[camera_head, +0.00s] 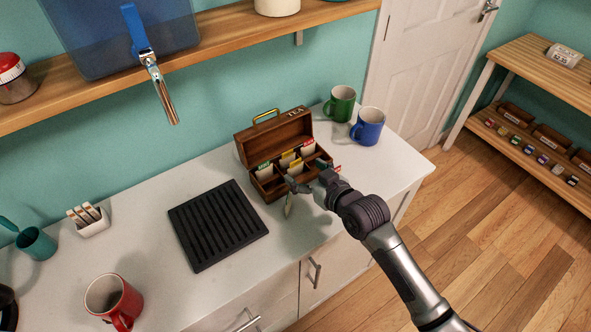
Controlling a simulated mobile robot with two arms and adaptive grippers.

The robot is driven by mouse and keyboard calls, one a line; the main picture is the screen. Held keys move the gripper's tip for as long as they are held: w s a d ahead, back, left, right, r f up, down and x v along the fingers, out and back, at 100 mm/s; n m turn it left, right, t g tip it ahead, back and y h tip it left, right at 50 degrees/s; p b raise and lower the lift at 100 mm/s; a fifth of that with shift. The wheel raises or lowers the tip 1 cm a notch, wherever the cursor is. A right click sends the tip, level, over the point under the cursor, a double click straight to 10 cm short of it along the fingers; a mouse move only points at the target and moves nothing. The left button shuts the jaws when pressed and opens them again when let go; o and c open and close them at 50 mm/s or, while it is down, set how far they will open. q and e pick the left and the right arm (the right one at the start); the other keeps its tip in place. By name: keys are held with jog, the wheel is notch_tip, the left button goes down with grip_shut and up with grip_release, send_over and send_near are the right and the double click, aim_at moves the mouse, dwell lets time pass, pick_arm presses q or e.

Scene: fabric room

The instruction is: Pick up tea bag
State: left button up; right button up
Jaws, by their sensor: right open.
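A wooden tea box (274,131) stands on the white counter with its lid raised and the word TEA on it. Tea bags with coloured tags stand in its compartments: a green-tagged one (264,171), yellow-tagged ones (291,163) and a red-tagged one (308,148). My right gripper (300,190) is at the box's front right edge and is open. It hides part of the front compartments. A small pale piece shows below its left finger; I cannot tell what it is. A bit of red shows just behind the gripper. My left gripper is not in view.
A black slatted tray (218,225) lies left of the box. Green (340,103) and blue (367,127) mugs stand behind it on the right. A red mug (113,301) is at front left. A wall shelf (225,30) holds a blue dispenser (120,35) above.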

aim_at(296, 166)
jog(key=x, duration=0.5)
jog(key=c, duration=0.8)
